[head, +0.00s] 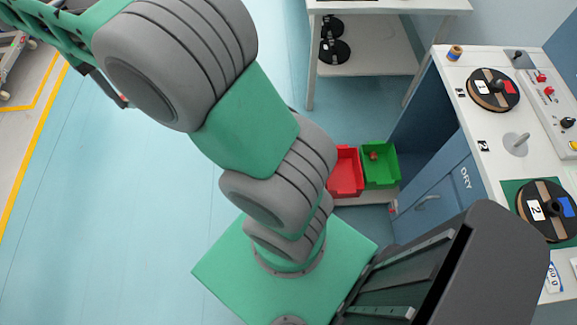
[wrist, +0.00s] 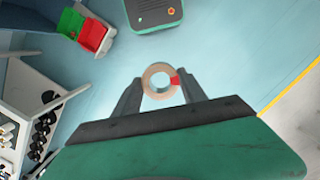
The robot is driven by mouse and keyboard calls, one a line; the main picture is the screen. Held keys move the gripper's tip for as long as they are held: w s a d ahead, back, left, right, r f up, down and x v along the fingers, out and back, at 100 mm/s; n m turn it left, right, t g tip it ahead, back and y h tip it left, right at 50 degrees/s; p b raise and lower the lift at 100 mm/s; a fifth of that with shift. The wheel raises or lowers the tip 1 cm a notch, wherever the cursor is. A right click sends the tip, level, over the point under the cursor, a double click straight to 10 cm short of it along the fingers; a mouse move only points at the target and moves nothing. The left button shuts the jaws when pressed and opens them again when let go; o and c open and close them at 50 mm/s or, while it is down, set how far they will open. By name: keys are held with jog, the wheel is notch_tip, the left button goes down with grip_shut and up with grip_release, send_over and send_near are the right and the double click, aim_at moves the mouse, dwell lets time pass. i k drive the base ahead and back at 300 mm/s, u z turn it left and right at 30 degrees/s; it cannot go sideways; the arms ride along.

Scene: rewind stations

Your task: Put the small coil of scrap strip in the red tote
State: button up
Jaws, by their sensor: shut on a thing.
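My gripper (wrist: 162,88) shows in the wrist view, shut on the small coil of scrap strip (wrist: 148,80), a pale tan ring with a red patch on its right side. The coil is held between the two fingertips, clear of any surface that I can see. The red tote (head: 345,172) stands low beside the green tote in the head view, partly hidden by my arm. The red tote also shows at the upper left of the wrist view (wrist: 93,35), well apart from the gripper. The coil cannot be made out in the head view.
A green tote (head: 380,160) with a small item in it adjoins the red one. A white-topped bench (head: 480,130) with reels stands at right, above a blue cabinet (head: 432,190). A white shelf unit (head: 375,50) holds black reels. Blue floor (head: 110,200) at left is clear.

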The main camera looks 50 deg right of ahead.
aim_at(334, 178)
jog(key=z, duration=0.15)
jog(key=i, duration=0.65)
jog(key=z, duration=0.75)
jog(key=i, duration=0.35)
jog(key=z, duration=0.4)
